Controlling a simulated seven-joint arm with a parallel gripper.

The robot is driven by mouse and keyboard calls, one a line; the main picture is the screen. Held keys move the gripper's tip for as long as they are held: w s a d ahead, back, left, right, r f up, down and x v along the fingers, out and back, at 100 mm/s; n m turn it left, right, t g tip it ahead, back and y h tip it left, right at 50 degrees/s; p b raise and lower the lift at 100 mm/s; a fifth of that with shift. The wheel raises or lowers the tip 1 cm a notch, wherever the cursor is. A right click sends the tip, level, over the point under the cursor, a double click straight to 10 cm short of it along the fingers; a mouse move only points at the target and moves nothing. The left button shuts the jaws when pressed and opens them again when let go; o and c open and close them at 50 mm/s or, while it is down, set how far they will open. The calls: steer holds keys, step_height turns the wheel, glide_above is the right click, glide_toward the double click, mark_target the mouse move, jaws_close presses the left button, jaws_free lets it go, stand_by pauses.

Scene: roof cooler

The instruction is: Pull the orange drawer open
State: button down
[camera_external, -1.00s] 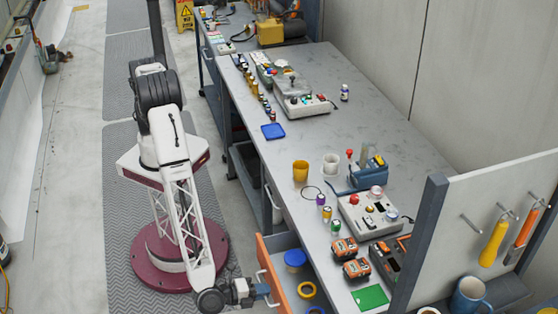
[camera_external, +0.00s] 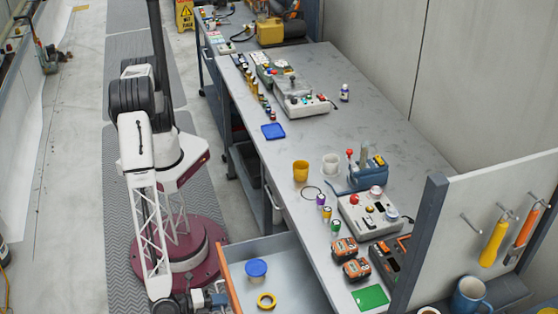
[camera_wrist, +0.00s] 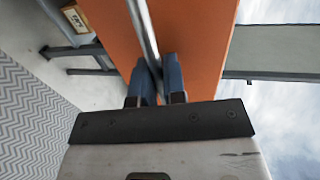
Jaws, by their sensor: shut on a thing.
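The orange drawer front (camera_external: 229,278) is at the bottom of the external view. Its grey tray (camera_external: 280,247) stands well out from under the workbench, with a blue-lidded container (camera_external: 256,270) and a yellow ring (camera_external: 267,300) inside. In the wrist view the orange front (camera_wrist: 195,40) fills the middle, with a metal bar handle (camera_wrist: 146,35) running along it. My gripper (camera_wrist: 160,72) has its two blue fingers on either side of the bar, shut on it. In the external view my gripper (camera_external: 217,297) is at the drawer front, near the picture's bottom edge.
The grey workbench (camera_external: 300,130) carries cups, control boxes, orange tools and a green square (camera_external: 370,297) near the drawer. A pegboard panel with tools stands at the right. Grey patterned floor mat (camera_external: 130,225) lies around my base, with open floor to the left.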

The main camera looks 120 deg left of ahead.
steer(key=c, duration=1.2)
jaws_free()
steer(key=shift+v, duration=3.9)
